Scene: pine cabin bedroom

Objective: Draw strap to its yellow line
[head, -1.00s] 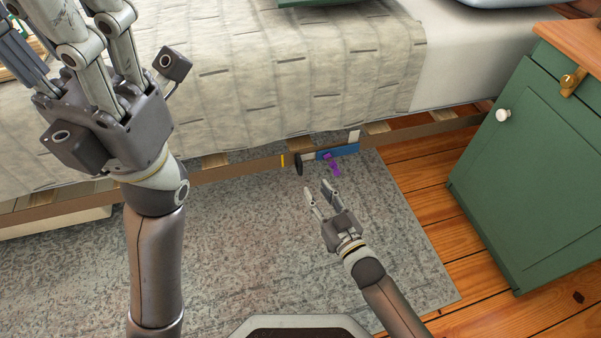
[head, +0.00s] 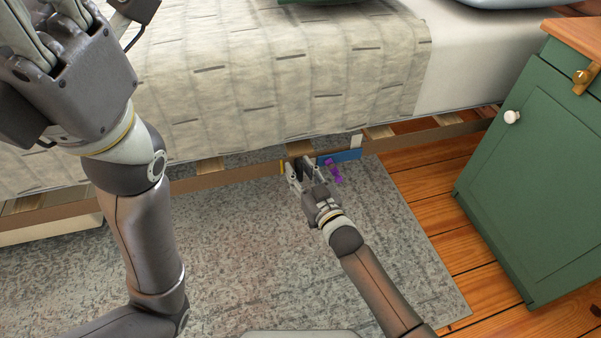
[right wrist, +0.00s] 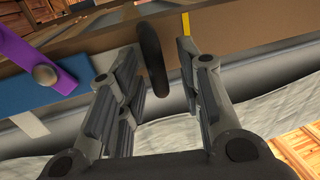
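A blue plate (head: 345,155) with a purple lever (head: 334,174) sits on the bed's side rail. In the right wrist view the blue plate (right wrist: 50,92) and purple lever (right wrist: 40,66) are at left. A black upright loop (right wrist: 152,58), seemingly the strap's end, stands between my right fingers. The yellow line (head: 283,167) is on the rail left of it and shows in the right wrist view (right wrist: 186,24). My right gripper (head: 298,170) is open around the loop, with gaps visible. My left gripper (head: 65,40) is raised at upper left, fingertips out of frame.
The bed with a quilt (head: 270,80) overhangs the rail (head: 225,175). A green cabinet (head: 530,170) stands at right. A grey rug (head: 240,250) covers the floor in front, with bare boards near the cabinet.

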